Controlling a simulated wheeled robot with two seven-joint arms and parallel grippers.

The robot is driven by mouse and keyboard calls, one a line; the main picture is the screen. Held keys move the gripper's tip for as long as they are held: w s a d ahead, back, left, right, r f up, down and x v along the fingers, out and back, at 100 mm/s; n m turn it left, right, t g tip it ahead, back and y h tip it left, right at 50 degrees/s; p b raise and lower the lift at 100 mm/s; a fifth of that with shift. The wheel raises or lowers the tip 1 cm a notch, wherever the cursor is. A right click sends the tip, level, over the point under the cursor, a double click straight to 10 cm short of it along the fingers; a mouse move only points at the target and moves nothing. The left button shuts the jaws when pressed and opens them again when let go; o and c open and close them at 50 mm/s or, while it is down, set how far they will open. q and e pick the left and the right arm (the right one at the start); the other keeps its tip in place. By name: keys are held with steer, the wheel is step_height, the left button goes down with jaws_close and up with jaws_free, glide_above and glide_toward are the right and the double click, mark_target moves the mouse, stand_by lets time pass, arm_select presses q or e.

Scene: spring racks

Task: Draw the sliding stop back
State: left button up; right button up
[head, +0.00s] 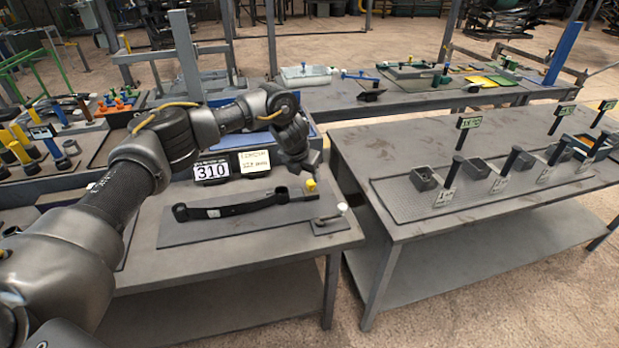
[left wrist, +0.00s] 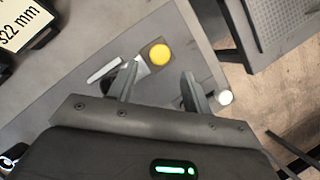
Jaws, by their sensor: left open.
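A dark leaf spring (head: 238,206) lies on a flat grey plate (head: 178,238) on the near table. A yellow knob (head: 310,185) stands at the spring's right end; it also shows in the left wrist view (left wrist: 160,53). A small lever with a white knob (head: 342,207) sits on a separate small plate to the right; the white knob (left wrist: 225,97) shows in the left wrist view. I cannot tell for sure which part is the sliding stop. My left gripper (left wrist: 158,84) is open above this end, its fingers apart and apparently empty. My right gripper is out of view.
A number sign (head: 212,172) reading 310 and a label card (head: 255,161) stand behind the spring. A second table (head: 345,150) with black posts and small boxes stands to the right, across a gap. The near table's front strip is clear.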

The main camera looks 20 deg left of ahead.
mark_target(311, 182)
arm_select(q)
steer(key=x, duration=0.2)
steer(key=shift+w+f, duration=0.25)
steer(key=shift+w, duration=0.15)
steer(key=shift+x, duration=0.95)
steer(key=shift+s+p, duration=0.1)
steer(key=shift+p, duration=0.2)
steer(key=shift+f, duration=0.4)
steer(key=shift+r, duration=0.15)
steer(key=c, duration=0.7)
jaws_close()
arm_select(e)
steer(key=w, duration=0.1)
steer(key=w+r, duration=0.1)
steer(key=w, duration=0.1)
